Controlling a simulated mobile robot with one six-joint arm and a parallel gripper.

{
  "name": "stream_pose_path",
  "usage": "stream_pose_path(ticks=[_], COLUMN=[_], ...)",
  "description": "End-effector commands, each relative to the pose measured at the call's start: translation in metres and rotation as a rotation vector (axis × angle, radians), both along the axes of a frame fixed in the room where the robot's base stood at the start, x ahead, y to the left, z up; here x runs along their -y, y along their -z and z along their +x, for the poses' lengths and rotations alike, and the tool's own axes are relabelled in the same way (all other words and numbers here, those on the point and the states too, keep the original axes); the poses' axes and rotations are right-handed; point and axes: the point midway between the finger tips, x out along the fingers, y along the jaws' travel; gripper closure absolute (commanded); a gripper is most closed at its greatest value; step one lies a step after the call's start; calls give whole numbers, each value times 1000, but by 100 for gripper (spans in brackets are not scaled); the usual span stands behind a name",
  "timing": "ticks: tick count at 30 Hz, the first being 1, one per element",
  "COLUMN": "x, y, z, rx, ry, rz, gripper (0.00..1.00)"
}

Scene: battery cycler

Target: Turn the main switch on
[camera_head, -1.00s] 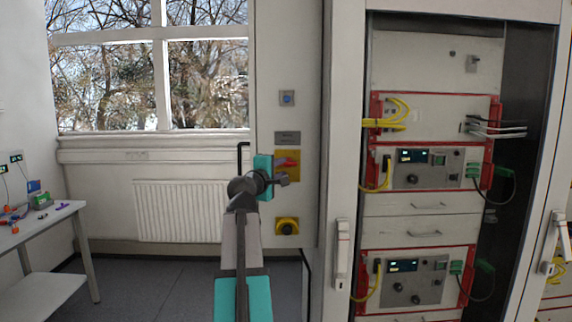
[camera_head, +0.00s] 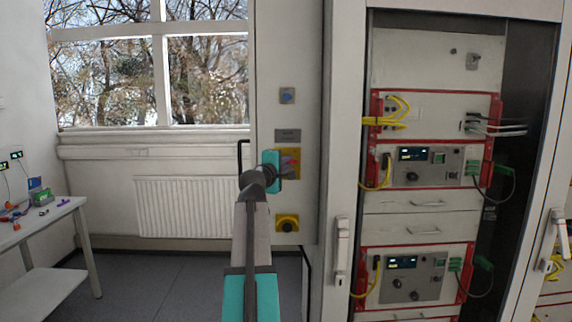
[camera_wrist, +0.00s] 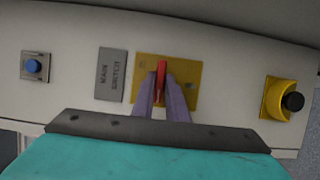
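The main switch is a red handle (camera_wrist: 161,75) on a yellow plate (camera_wrist: 193,71). In the wrist view the plate sits beside a grey "MAIN SWITCH" label (camera_wrist: 112,74). The handle runs up and down in that view. My gripper (camera_wrist: 161,80) faces the plate, with one finger on each side of the handle. The gap between the fingers is narrow, and whether they touch the handle cannot be told. In the head view my gripper (camera_head: 287,166) is in front of the yellow plate (camera_head: 293,151) and hides most of the handle.
A blue button (camera_head: 287,96) is above the label on the wall panel, and a black knob on a yellow base (camera_head: 287,222) is below the switch. A rack cabinet (camera_head: 342,130) stands to the right. A table (camera_head: 62,213) with small items is at the left.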

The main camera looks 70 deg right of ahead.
Motion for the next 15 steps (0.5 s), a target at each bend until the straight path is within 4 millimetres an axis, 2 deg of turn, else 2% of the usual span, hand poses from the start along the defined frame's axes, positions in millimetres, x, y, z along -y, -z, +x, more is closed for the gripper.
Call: stream_pose_path(ticks=[2, 15], x=[0, 0], y=[0, -1], z=[0, 0], rx=[0, 39], ry=[0, 1], rz=[0, 15], gripper=[100, 100])
